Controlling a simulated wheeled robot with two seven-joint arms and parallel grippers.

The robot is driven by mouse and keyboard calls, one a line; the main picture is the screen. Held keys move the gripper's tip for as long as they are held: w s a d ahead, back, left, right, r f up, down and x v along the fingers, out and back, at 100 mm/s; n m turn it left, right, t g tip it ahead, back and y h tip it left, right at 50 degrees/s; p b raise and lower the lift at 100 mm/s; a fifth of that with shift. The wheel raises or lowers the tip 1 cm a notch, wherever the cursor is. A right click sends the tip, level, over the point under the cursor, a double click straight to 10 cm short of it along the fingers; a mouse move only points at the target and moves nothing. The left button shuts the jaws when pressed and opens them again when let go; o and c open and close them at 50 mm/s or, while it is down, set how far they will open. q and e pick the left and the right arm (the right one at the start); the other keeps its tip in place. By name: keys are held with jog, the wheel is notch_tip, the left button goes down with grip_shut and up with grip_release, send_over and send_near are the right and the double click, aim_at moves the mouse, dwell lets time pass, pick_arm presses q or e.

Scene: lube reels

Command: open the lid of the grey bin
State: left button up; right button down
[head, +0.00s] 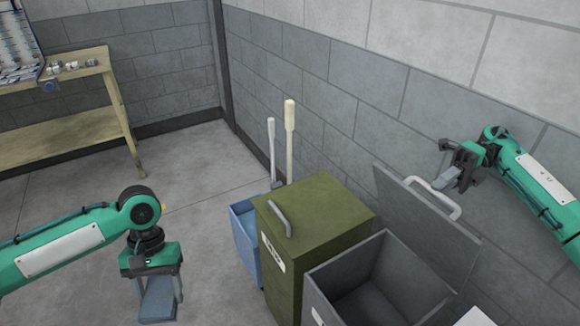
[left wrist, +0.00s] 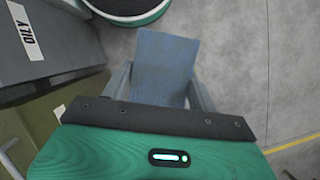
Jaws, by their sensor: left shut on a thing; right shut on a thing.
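The grey bin (head: 335,303) stands at the lower right in the head view, and its dark inside shows. Its lid (head: 403,218) is raised and leans back toward the wall, with a pale handle (head: 423,189) on it. My right gripper (head: 447,180) is shut on this handle, though the contact is small in the picture. My left gripper (head: 158,285) is away to the left, pointing down and shut on a flat blue cloth-like piece (left wrist: 165,65). A grey bin marked "OILY" (left wrist: 45,40) shows in the left wrist view.
An olive-green bin (head: 318,215) with a shut lid and handle stands directly left of the grey bin. A blue bin (head: 245,230) and two upright pale handles (head: 289,145) are behind it. A wooden table (head: 75,90) stands far left. The block wall is close behind the bins.

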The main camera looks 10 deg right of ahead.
dwell(0.3)
jog(key=c, duration=1.5)
grip_release()
jog(key=shift+o, duration=0.2)
